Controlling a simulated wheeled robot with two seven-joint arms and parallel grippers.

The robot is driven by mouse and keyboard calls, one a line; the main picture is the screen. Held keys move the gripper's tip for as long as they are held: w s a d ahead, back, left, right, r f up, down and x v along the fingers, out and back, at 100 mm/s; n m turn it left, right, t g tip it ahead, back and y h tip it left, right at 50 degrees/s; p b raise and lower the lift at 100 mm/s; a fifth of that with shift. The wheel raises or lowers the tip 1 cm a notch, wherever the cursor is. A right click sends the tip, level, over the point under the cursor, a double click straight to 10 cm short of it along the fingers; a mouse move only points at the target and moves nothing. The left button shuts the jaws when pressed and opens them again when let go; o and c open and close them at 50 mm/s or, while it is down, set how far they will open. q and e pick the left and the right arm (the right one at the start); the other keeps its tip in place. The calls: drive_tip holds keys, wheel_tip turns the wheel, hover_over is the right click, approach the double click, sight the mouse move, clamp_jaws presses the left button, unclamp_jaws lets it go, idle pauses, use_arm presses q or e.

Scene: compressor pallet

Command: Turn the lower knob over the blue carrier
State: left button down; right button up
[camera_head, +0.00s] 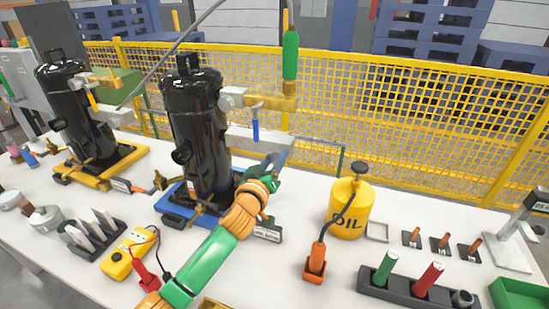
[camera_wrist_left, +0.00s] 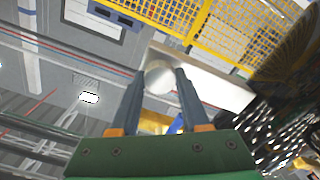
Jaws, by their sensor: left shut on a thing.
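The black compressor (camera_head: 196,125) stands upright on the blue carrier (camera_head: 176,212). An upper brass valve (camera_head: 268,101) with a blue lever (camera_head: 255,130) sits on its right side, and a pale grey block (camera_head: 258,141) sticks out below it. The knob is hidden by the gripper in the head view. My right gripper is not in view.
A second black compressor (camera_head: 68,112) on a yellow carrier (camera_head: 88,178) stands at left. A yellow oil can (camera_head: 349,211) stands to the right of my arm, and a yellow meter (camera_head: 128,252) to the left. A yellow mesh fence (camera_head: 420,105) runs behind the table.

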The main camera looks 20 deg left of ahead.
use_arm(q)
drive_tip(key=m+p, duration=0.1)
drive_tip(key=m, duration=0.3)
drive_tip(key=shift+m, duration=0.3)
drive_tip(key=m+p, duration=0.1)
drive_tip(key=m, duration=0.3)
drive_tip(key=shift+m, duration=0.3)
drive_tip(key=m+p, duration=0.1)
drive_tip(key=m, duration=0.3)
drive_tip(key=shift+m, duration=0.3)
drive_tip(key=m+p, duration=0.1)
drive_tip(key=m, duration=0.9)
drive_tip(key=shift+r+p, duration=0.1)
drive_tip(key=shift+p, duration=0.2)
drive_tip(key=m, duration=0.4)
drive_tip(key=shift+p, duration=0.35)
drive_tip(key=m+p, duration=0.1)
drive_tip(key=m, duration=0.4)
drive_tip(key=shift+m+p, duration=0.45)
drive_tip(key=shift+m, duration=1.85)
